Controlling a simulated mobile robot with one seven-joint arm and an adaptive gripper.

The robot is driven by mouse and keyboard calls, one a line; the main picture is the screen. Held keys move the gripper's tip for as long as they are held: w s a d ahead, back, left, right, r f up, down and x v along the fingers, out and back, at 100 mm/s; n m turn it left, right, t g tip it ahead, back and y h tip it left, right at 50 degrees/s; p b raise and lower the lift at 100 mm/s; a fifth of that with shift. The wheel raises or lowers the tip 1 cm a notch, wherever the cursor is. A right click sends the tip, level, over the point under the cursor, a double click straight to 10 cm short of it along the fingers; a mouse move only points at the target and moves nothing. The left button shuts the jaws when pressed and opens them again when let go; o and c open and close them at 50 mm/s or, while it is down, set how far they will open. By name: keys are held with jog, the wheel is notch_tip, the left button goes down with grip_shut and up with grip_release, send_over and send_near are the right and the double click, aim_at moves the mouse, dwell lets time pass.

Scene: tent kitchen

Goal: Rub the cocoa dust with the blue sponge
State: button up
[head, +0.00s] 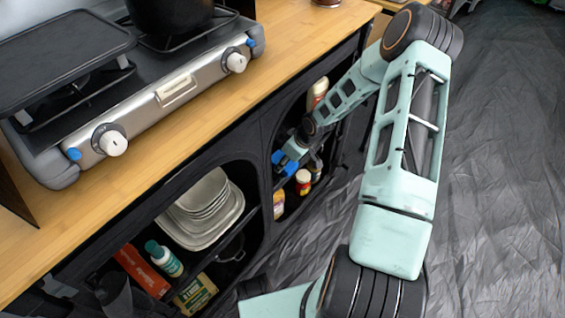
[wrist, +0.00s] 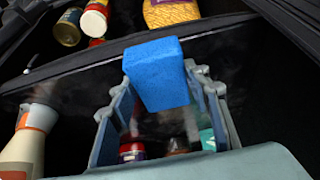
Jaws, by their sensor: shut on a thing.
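The blue sponge (wrist: 155,75) is a block held between the fingertips of my gripper (wrist: 157,92) in the wrist view. The jaws are shut on its sides, and it sticks out past the tips. In the head view my gripper (head: 287,160) is inside the right opening of the black cabinet under the counter, with blue showing at its end. Below the sponge, between the fingers, a dark shelf surface (wrist: 165,122) shows a dull, hazy patch. I cannot tell for sure whether this is the cocoa dust. I cannot tell whether the sponge touches the shelf.
A pale bottle (head: 317,93) stands on the upper shelf, also in the wrist view (wrist: 24,145). The cabinet frame (head: 268,165) borders the opening closely.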

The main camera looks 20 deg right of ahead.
aim_at(273, 175)
jog(key=shift+w+d+f, duration=0.1)
jog(key=shift+w+d, duration=0.3)
jog(key=shift+d, duration=0.4)
jog(key=shift+w+d+p, duration=0.3)
jog(key=shift+w+d, duration=0.15)
jog(key=shift+d, duration=0.25)
jog(key=shift+w+d+p, duration=0.3)
jog(key=shift+w+d, duration=0.15)
jog(key=shift+d, duration=0.25)
jog(key=shift+s+a, duration=0.5)
jog(key=shift+a, duration=0.3)
jog(key=shift+s+a, duration=0.45)
jog(key=shift+a, duration=0.35)
jog(key=shift+s+a+b, duration=0.5)
jog(key=shift+s+a, duration=0.2)
jog(key=shift+a, duration=0.3)
jog(key=shift+s+a+b, duration=0.3)
jog(key=shift+s+a, duration=0.4)
jog(key=shift+a, duration=0.2)
jog(key=shift+s+a+b, duration=0.25)
jog(key=shift+s+a, duration=0.4)
jog(key=shift+a, duration=0.2)
